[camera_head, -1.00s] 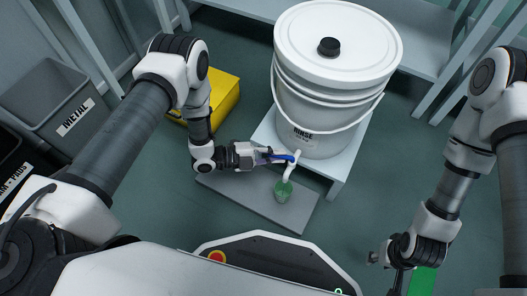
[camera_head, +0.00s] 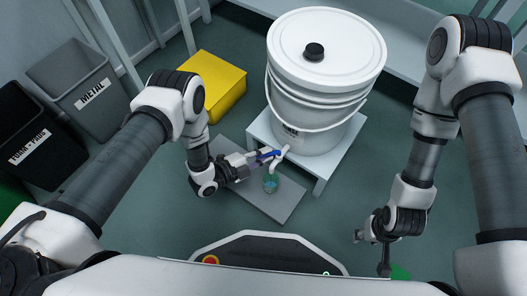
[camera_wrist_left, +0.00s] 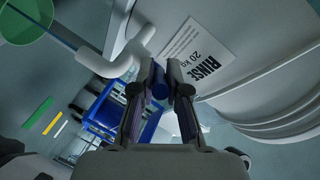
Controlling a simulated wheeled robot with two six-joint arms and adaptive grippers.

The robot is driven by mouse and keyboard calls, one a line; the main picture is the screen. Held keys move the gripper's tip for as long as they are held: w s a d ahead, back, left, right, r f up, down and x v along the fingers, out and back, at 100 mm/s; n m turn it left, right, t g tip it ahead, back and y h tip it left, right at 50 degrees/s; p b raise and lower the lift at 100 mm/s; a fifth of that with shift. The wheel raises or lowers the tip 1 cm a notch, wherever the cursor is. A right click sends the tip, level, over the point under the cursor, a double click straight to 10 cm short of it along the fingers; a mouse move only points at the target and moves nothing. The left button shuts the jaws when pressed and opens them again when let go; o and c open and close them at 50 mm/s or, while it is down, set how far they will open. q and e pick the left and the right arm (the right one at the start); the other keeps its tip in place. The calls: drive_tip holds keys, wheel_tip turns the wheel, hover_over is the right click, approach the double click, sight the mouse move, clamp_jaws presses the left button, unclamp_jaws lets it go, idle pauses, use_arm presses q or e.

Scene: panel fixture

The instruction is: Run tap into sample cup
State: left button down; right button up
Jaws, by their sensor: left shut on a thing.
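The white tap (camera_head: 276,164) sticks out low on the front of the white RINSE bucket (camera_head: 312,110). It also shows in the left wrist view (camera_wrist_left: 104,62). My left gripper (camera_head: 262,156) is shut on the tap's blue lever (camera_wrist_left: 158,86); the fingers hide part of it. The clear sample cup (camera_head: 271,184) stands upright on the grey slab below the spout, with bluish content and a green tint.
The bucket stands on a pale low stand (camera_head: 322,178). The grey slab (camera_head: 285,207) lies before it. A yellow box (camera_head: 218,84), a grey METAL bin (camera_head: 82,75) and a black bin (camera_head: 40,145) stand to the left. Floor between the stand and my right arm is clear.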

use_arm(q)
drive_tip(key=c, duration=1.2)
unclamp_jaws()
drive_tip(key=v, duration=1.2)
